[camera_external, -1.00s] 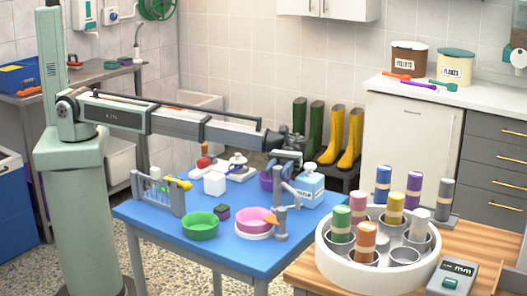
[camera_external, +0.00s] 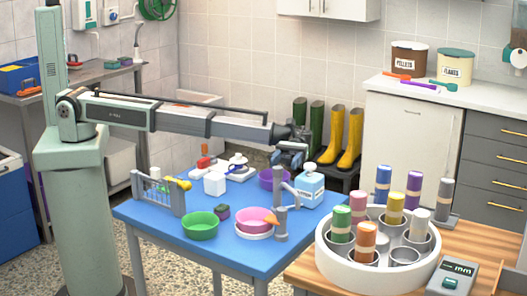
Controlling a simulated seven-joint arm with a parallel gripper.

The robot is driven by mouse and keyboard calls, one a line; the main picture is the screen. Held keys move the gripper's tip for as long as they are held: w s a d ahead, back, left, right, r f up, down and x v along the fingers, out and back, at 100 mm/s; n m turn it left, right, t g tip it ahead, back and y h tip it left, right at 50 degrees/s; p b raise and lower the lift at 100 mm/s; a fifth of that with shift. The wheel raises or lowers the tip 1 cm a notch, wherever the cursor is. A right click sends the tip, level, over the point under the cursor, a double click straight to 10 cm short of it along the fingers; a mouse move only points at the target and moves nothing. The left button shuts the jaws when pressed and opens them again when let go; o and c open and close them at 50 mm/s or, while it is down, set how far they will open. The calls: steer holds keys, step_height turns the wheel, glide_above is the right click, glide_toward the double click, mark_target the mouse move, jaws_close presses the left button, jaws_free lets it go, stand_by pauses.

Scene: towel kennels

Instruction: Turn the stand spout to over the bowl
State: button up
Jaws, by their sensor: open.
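A grey stand (camera_external: 281,224) rises near the front right corner of the blue table, with a slim grey arm at its top. An orange cone-shaped piece (camera_external: 271,219) sits beside the post, at the right edge of a pink bowl (camera_external: 254,217); I cannot tell which part is the spout. A green bowl (camera_external: 200,228) stands to the left and a purple bowl (camera_external: 267,180) behind. My gripper (camera_external: 289,160) is open and empty, raised above the back right of the table, behind and above the stand, apart from it.
A white and blue bottle (camera_external: 311,186) stands close right of the stand. A white box (camera_external: 215,184), a small rack (camera_external: 160,194) and a dark block (camera_external: 221,211) are on the table (camera_external: 240,257). A round white carousel (camera_external: 340,258) with several coloured cylinders is at right.

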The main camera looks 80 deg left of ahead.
steer(key=v, duration=0.6)
steer(key=shift+w+a, duration=0.15)
steer(key=shift+a, duration=0.05)
